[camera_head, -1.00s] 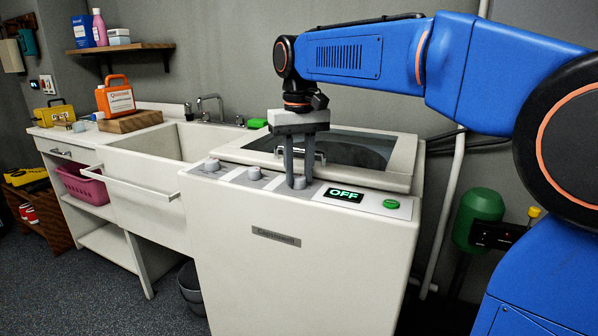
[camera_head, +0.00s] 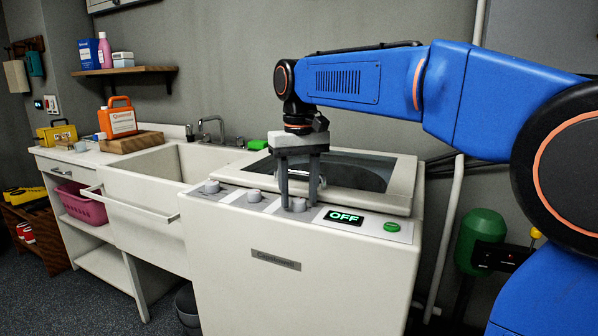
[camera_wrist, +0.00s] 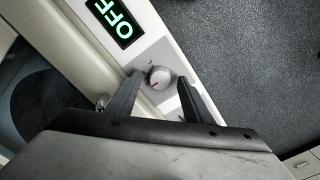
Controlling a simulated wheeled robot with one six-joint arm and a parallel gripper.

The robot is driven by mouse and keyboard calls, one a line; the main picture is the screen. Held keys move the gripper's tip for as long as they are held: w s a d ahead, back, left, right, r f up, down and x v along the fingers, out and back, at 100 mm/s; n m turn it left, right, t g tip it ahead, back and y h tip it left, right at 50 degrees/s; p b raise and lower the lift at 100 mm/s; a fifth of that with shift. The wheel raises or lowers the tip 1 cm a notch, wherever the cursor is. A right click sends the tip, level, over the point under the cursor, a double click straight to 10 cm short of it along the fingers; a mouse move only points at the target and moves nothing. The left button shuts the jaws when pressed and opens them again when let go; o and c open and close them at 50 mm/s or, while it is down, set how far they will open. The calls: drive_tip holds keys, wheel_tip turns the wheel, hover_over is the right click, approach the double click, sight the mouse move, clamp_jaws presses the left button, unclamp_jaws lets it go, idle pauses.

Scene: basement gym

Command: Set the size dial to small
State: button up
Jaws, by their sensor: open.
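The white washing machine (camera_head: 290,280) has a row of three grey dials on its front panel: a left dial (camera_head: 212,187), a middle dial (camera_head: 254,195) and a right dial (camera_head: 299,205) beside the display. Their labels are too small to read, so I cannot tell which is the size dial. My gripper (camera_head: 298,201) points down at the right dial, open, with one finger on either side. In the wrist view, this round dial (camera_wrist: 160,76) shows between the fingertips (camera_wrist: 160,80), with a red pointer mark. Clear finger contact is not visible.
The display (camera_head: 343,217) reads OFF, with a green button (camera_head: 391,227) to its right. The machine's dark-windowed lid (camera_head: 360,172) is closed behind the panel. A sink (camera_head: 150,172) adjoins on the left. A green cylinder (camera_head: 484,240) stands at right.

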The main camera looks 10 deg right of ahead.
sight(299, 200)
wheel_tip(299, 200, up, 17)
idle(0.5)
